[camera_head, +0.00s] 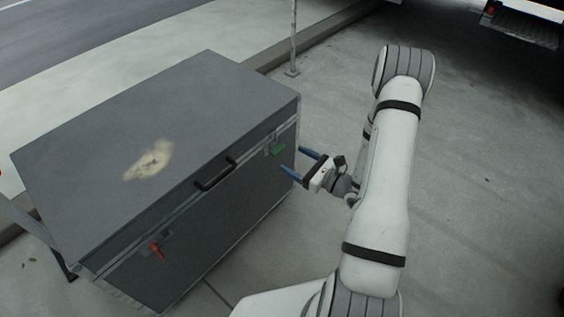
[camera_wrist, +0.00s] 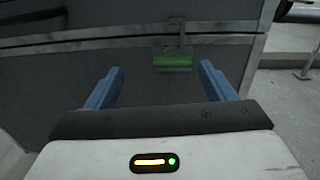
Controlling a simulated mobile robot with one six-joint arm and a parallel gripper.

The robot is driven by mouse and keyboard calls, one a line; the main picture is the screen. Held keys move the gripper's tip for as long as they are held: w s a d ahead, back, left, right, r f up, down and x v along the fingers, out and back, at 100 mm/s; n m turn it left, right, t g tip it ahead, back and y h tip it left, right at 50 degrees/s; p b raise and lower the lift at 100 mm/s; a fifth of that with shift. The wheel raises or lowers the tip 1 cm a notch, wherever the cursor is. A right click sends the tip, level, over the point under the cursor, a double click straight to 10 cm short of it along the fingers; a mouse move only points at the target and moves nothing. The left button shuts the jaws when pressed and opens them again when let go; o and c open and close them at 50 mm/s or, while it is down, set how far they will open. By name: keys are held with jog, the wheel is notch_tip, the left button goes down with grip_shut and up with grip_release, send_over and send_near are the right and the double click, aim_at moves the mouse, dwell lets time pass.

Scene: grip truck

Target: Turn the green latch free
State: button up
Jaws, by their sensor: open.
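The green latch (camera_head: 277,149) is on the front face of a grey case, near its right end, just below the lid seam. In the wrist view the latch (camera_wrist: 173,62) lies ahead of my gripper, nearer the right finger, hanging from a metal bracket on the seam strip. My gripper (camera_head: 295,161) has its blue fingers spread and empty, just right of the latch in the head view. In the wrist view my gripper (camera_wrist: 157,82) shows a wide gap between the fingers, and neither touches the latch.
The grey case (camera_head: 90,130) has a worn patch on its lid, a black handle (camera_head: 215,174) on its front and a red latch (camera_head: 156,250) at its left end. A thin post (camera_head: 293,40) stands behind it. The concrete floor at right is clear.

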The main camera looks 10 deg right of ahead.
aim_at(276, 143)
jog(key=w+a+f+m+h+b, duration=0.1)
jog(key=w+a+f+b, duration=0.1)
jog(key=w, duration=0.4)
jog(key=shift+w+a+t, duration=0.25)
jog(key=shift+a+t, duration=0.15)
jog(key=shift+a, duration=0.3)
jog(key=shift+c, duration=0.6)
jog(key=c, duration=0.9)
jog(key=shift+o, duration=0.2)
